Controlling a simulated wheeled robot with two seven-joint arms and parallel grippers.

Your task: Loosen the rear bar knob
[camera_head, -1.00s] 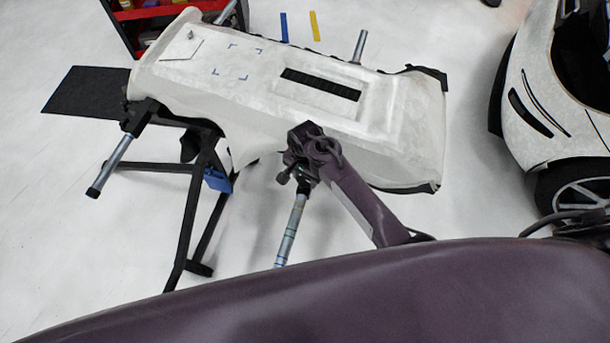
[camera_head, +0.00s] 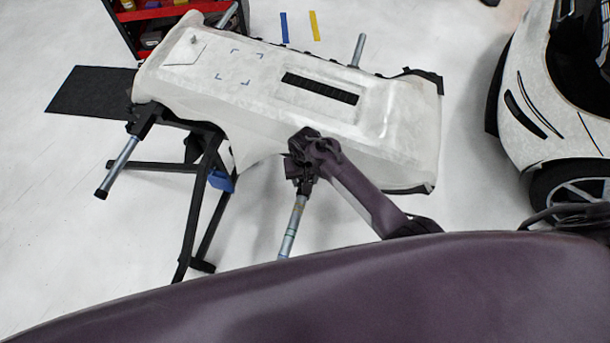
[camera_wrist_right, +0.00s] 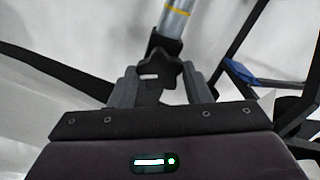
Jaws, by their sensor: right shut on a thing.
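The bar (camera_head: 293,230) is a silver tube hanging from a black clamp at the near side of the white-covered panel stand. My right gripper (camera_head: 302,170) is at this clamp, just above the tube. In the right wrist view, a black star-shaped knob (camera_wrist_right: 167,76) sits between the two grey fingers, which are shut on it. The silver tube (camera_wrist_right: 176,18) with a yellow band shows just beyond the knob. In the head view the knob is hard to make out behind the gripper. My left gripper is not in view.
The white-covered panel (camera_head: 235,85) lies above and beside the gripper, on a black folding stand (camera_head: 193,225). Another silver bar (camera_head: 117,168) sticks out at left. A white car (camera_head: 540,110) stands at right. A red tool cart (camera_head: 150,30) stands at the back.

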